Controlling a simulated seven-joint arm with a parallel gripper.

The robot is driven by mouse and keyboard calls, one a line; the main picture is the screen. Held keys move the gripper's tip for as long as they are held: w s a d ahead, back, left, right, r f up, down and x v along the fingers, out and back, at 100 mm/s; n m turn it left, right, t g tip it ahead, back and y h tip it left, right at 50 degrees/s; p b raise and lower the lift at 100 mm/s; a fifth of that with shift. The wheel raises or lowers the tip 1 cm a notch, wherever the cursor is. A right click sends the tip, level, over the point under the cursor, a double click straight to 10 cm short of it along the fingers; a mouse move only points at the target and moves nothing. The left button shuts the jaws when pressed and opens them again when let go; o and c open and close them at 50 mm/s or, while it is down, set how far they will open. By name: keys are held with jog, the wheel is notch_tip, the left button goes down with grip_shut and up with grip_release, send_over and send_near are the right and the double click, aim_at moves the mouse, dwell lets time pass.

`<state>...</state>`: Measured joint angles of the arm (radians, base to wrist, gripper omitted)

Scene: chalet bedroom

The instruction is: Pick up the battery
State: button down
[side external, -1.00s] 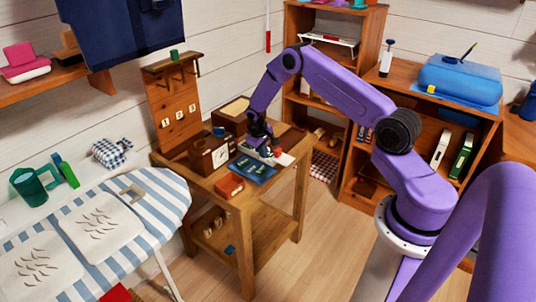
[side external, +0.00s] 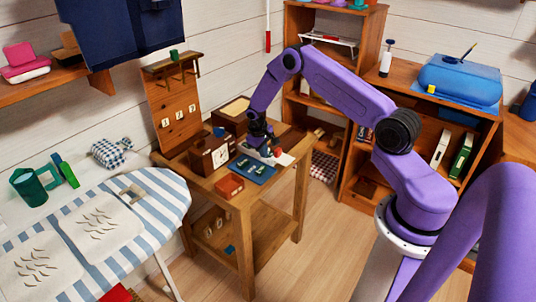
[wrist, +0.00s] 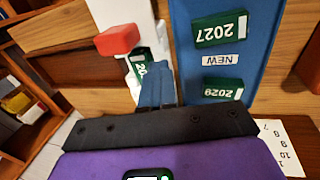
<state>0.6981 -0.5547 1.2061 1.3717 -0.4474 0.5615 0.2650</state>
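Several green blocks with white year labels look like batteries. In the wrist view, one marked 2027 (wrist: 220,28) and one marked 2029 (wrist: 221,89) lie on a blue tray (wrist: 183,55) with a NEW label between them. Another green block (wrist: 137,67), its number partly hidden, lies tilted beside the tray over a white sheet. My gripper (wrist: 158,72) is right at this block, and its blue-grey fingers cover part of it. The fingers look close together, but I cannot tell whether they grip it. In the side view my gripper (side external: 262,146) is low over the wooden table.
A red block (wrist: 117,40) lies left of the fingers on the white sheet (wrist: 107,13).

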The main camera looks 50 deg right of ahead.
aim_at(272, 155)
jog(key=shift+s+d+f, duration=0.3)
jog(key=shift+s+d, duration=0.2)
jog(key=shift+d, duration=0.15)
jog(key=shift+s+d+f, duration=0.25)
jog(key=shift+s+d, duration=0.2)
jog(key=shift+d, duration=0.15)
jog(key=c, duration=0.8)
grip_release()
jog(key=shift+w+a+r, duration=0.15)
jog(key=shift+a+r, duration=0.1)
jog(key=shift+r, duration=0.2)
jog(key=v, duration=1.6)
jog(key=shift+w, duration=0.35)
jog(key=shift+d+r, duration=0.1)
jog(key=shift+r, duration=0.3)
jog(key=shift+c, duration=0.8)
